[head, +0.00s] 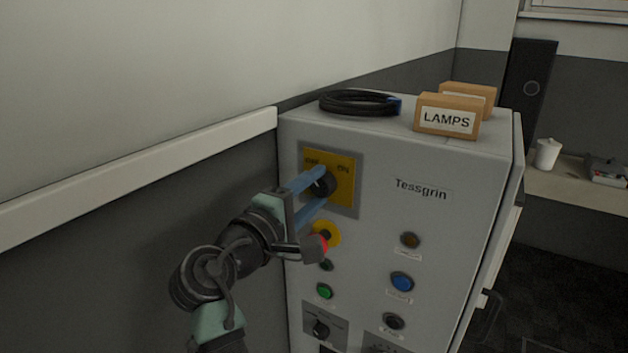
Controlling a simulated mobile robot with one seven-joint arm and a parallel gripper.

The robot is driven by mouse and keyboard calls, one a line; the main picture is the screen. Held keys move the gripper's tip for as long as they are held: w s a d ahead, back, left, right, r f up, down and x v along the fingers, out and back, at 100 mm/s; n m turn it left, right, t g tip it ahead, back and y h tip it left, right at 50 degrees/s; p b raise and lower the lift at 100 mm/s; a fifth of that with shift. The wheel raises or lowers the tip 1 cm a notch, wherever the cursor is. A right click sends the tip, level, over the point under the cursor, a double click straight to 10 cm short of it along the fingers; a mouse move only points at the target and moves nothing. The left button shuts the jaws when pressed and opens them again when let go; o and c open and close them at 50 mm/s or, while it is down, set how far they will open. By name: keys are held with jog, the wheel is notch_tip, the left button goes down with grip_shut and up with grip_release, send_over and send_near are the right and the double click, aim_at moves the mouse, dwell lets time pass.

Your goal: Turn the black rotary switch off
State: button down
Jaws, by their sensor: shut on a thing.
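The black rotary switch (325,184) sits on a yellow plate (343,190) at the upper left of the grey cabinet front. The plate has dark lettering along its top, too small to read surely. My gripper (319,187) reaches in from the lower left, and its blue fingers are shut on the switch knob. The fingers cover part of the knob, so I cannot tell which way it points.
The grey cabinet (420,230) also bears a red emergency button (322,243), a green button (324,291), a blue button (402,281) and a smaller black knob (320,329). A coiled cable (355,103) and a LAMPS box (447,118) lie on top. The wall stands close at left.

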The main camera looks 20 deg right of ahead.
jog(key=shift+n, duration=0.6)
jog(key=shift+p, duration=0.3)
jog(key=shift+c, duration=1.4)
grip_release()
jog(key=shift+s+a, duration=0.1)
jog(key=shift+s+a+f+b, duration=0.1)
jog(key=shift+s+a+b, duration=0.05)
jog(key=shift+a+b, duration=0.15)
jog(key=b+v, duration=0.5)
jog(key=v, duration=0.7)
